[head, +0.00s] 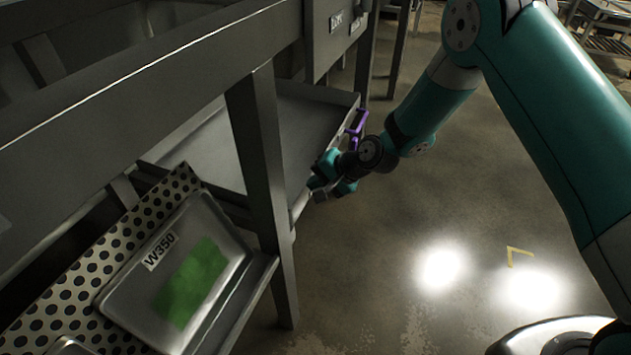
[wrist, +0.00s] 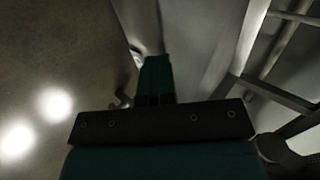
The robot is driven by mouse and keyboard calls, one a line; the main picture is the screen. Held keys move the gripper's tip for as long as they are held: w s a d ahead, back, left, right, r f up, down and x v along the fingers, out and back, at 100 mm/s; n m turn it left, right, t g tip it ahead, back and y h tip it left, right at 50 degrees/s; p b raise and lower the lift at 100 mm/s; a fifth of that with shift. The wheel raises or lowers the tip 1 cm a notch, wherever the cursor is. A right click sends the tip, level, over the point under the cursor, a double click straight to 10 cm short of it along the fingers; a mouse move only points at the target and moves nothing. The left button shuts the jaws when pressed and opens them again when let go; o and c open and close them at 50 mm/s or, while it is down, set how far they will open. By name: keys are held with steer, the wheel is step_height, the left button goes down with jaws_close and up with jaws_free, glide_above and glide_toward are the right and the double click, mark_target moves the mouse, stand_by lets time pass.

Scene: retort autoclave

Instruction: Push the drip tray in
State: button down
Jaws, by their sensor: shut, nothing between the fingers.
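The drip tray (head: 308,118) is a wide, shallow grey metal tray under the steel frame in the head view. It sticks out on the right past the frame's leg. A purple handle (head: 357,124) is on its outer edge. My gripper (head: 318,188) is shut and empty, beside the tray's near outer corner and below the handle. I cannot tell whether it touches the tray. In the wrist view my gripper (wrist: 155,72) points along a grey metal surface (wrist: 193,40) that looks like the tray, and its fingertips are dark there.
A steel leg (head: 262,150) stands in front of the tray. At lower left are a perforated panel (head: 100,250) and a metal tray marked W350 (head: 225,225) with a green patch. The concrete floor (head: 400,270) to the right is open.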

steer(key=shift+w+a, duration=0.15)
steer(key=shift+a, duration=0.05)
steer(key=s+d+f+p+v, duration=0.15)
steer(key=p+v, duration=0.25)
steer(key=v, duration=0.9)
steer(key=s+a+r+n+g+h, duration=0.1)
steer(key=s+r+n, duration=0.2)
steer(key=s+r, duration=0.3)
steer(key=s+a+r+n+g, duration=0.1)
steer(key=s+r+n+g, duration=0.2)
steer(key=r, duration=0.5)
steer(key=s+d+r+n+h, duration=0.25)
steer(key=s+r, duration=0.25)
steer(key=s, duration=0.4)
steer(key=s+d+r+n+h, duration=0.1)
steer(key=s+r+n, duration=0.35)
steer(key=s, duration=0.45)
step_height(320, 180, up, 26)
steer(key=p, duration=2.6)
steer(key=shift+w+a+f+m, duration=0.2)
steer(key=shift+w+a+m, duration=0.1)
steer(key=shift+f, duration=0.1)
